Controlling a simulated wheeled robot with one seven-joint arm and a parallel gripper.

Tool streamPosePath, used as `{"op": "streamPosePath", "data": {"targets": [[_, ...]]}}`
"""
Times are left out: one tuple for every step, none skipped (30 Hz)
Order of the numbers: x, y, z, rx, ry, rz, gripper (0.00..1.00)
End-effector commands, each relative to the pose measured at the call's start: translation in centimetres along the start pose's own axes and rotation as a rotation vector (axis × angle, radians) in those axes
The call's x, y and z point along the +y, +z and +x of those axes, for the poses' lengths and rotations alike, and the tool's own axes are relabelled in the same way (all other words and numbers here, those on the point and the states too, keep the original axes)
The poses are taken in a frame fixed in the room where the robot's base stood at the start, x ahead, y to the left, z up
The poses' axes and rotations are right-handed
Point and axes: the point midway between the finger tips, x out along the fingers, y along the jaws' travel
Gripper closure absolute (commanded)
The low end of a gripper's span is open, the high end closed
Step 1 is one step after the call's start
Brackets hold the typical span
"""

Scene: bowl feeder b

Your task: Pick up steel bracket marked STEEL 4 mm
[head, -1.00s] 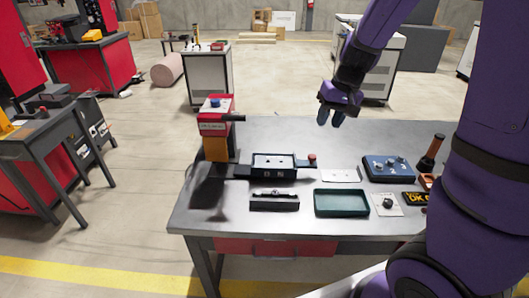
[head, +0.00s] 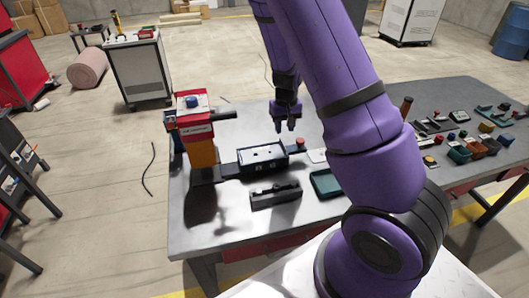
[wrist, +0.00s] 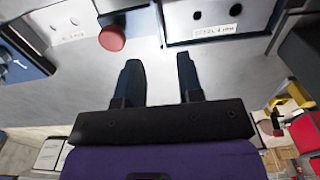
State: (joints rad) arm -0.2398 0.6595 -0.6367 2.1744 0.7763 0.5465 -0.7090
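A pale plate with two holes, lettered what reads as STEEL 4 MM (wrist: 217,12), lies inside a dark-rimmed holder at the top right of the wrist view. In the head view the plate (head: 262,153) sits in the black holder (head: 240,168) on the grey table. My gripper (head: 285,127) hangs just behind the holder, apart from it. In the wrist view its two fingers (wrist: 158,78) stand well apart with only table between them.
A red button (head: 300,142) sits at the holder's right end, beside another pale plate (head: 317,155). A red and orange press-like unit (head: 197,130) stands left. A black block (head: 276,195) and a green tray (head: 326,184) lie in front. My arm hides the table's middle.

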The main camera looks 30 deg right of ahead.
Motion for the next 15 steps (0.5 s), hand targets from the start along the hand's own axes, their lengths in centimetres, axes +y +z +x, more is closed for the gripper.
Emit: {"op": "streamPosePath", "data": {"targets": [[0.0,0.1,0.7,-0.003,0.001,0.001,0.66],[0.0,0.0,0.9,-0.002,0.001,0.001,0.66],[0.0,0.0,1.2,-0.001,0.001,0.001,0.66],[0.0,0.0,1.4,-0.001,0.001,0.001,0.66],[0.0,0.1,1.5,-0.001,0.001,0.001,0.66],[0.0,0.1,1.7,-0.001,0.001,0.001,0.66],[0.0,0.1,1.9,-0.001,0.001,0.001,0.66],[0.0,0.1,2.1,-0.002,0.000,0.001,0.66],[-0.1,0.1,2.5,-0.002,0.000,0.000,0.66],[-0.1,0.2,2.8,-0.003,0.000,0.001,0.66],[-0.2,0.2,3.3,-0.004,0.001,0.000,0.66],[-0.2,0.3,3.9,-0.004,0.001,0.002,0.66],[-0.3,0.3,4.3,-0.003,0.001,0.000,0.66],[-0.3,0.4,4.7,-0.003,0.002,0.002,0.66],[-0.3,0.4,5.2,-0.003,0.001,0.002,0.66]]}}
